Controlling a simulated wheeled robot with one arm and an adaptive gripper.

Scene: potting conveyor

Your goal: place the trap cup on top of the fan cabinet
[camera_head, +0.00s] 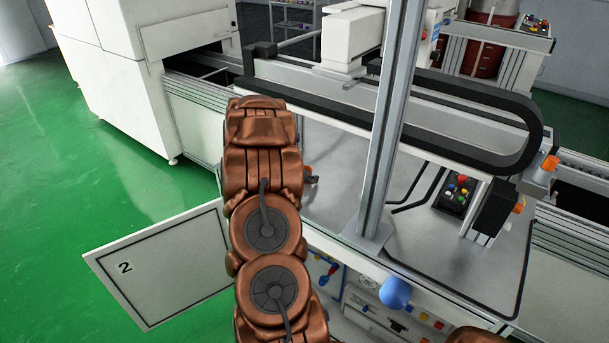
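My copper-coloured arm rises from the bottom middle and stretches away over the left edge of the conveyor bench. My gripper does not show; the arm's far end hides whatever is behind it. I cannot make out the trap cup for certain. No cabinet is clearly marked as the fan cabinet. A large white cabinet (105,75) stands at the upper left, beyond the arm.
An open white door marked 2 (190,255) juts out left of my arm. A button box (458,192) is at right. Green floor (90,190) is clear at left.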

